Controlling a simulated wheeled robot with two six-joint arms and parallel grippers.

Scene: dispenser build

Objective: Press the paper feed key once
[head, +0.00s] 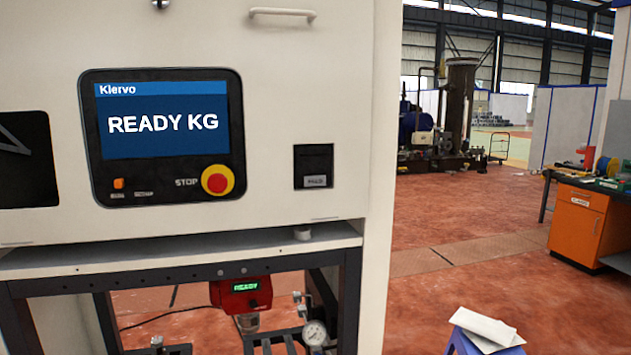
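The cream dispenser cabinet (300,100) fills the left half of the head view. A small black printer-like panel (313,160) with a dark slot is set in its front, right of the screen. A small grey key (316,181) sits at the bottom of that panel; its lettering is too small to read for certain. The screen (163,125) shows "Klervo" and "READY KG". Neither of my grippers is in view.
A red STOP button (217,181) on a yellow ring and a small orange button (118,184) sit below the screen. Under the cabinet's ledge hang a red unit (241,294) reading "READY" and a pressure gauge (314,333). A blue stool (482,343) holds white sheets; open floor lies right.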

